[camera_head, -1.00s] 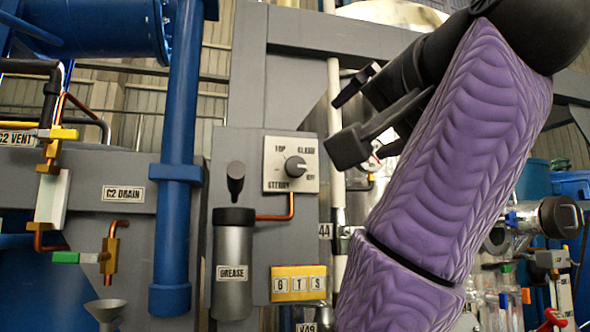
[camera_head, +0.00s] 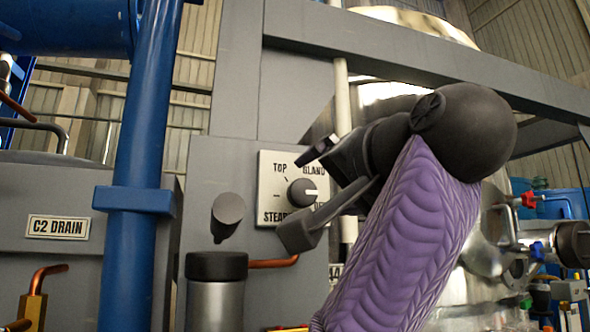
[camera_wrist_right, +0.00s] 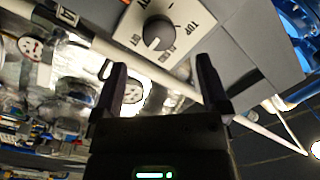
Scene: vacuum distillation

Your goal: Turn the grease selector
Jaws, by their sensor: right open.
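The grease selector is a dark round knob (camera_head: 301,192) on a pale square plate (camera_head: 268,168) lettered TOP, GLAND and STEADY, with another label partly hidden by my gripper. A white mark on the knob faces right. My right gripper (camera_head: 308,194) is open and empty, its fingers appearing above and below the knob from the right. In the right wrist view the knob (camera_wrist_right: 158,32) lies beyond the open fingertips (camera_wrist_right: 162,68), roughly between their lines but apart from them. The label near its white mark reads OFF. My left gripper is not in view.
A grey cylinder with a dark cap (camera_head: 216,266) and a dark protruding handle (camera_head: 228,210) stand left of the plate. A copper pipe (camera_head: 272,262) runs below it. A blue column (camera_head: 136,180) is further left, and a pale vertical pipe (camera_head: 343,110) rises behind my gripper.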

